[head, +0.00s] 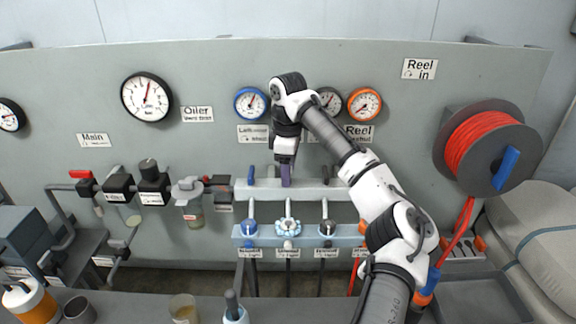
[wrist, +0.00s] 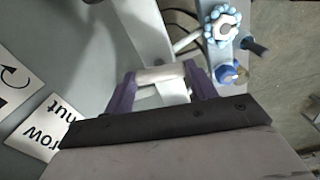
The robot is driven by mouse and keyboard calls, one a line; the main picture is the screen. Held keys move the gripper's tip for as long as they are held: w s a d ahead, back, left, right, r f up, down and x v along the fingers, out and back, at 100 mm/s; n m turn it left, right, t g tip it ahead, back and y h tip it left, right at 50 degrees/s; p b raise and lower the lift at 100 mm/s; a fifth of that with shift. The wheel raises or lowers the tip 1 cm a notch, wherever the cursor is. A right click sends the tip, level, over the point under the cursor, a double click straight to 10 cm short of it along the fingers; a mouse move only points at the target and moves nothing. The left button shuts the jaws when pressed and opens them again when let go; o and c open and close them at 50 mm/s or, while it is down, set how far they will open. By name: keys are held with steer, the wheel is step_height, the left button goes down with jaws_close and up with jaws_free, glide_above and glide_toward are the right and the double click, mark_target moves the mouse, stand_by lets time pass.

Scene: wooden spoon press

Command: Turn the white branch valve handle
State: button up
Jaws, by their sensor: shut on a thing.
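My gripper (head: 286,181) is at the grey manifold bar (head: 306,189) on the panel, in the middle of the head view. In the wrist view my gripper's two purple fingers (wrist: 160,84) stand on either side of the white branch valve handle (wrist: 160,74) and are shut on it. In the head view the fingers and wrist hide the handle. A blue branch handle (head: 250,175) stands upright to its left. A black handle (head: 325,174) is to its right.
Gauges (head: 251,103) and labels sit above. A red hose reel (head: 484,145) is on the right. The bench front holds several containers.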

steer(key=m+p, duration=0.1)
steer(key=m, duration=0.2)
steer(key=shift+m, duration=0.3)
steer(key=m, duration=0.4)
steer(key=shift+m, duration=0.3)
steer(key=m, duration=0.4)
steer(key=shift+m, duration=2.1)
steer(key=o, duration=1)
step_height(320, 180, up, 14)
steer(key=shift+f+b, duration=0.1)
steer(key=shift+b, duration=0.25)
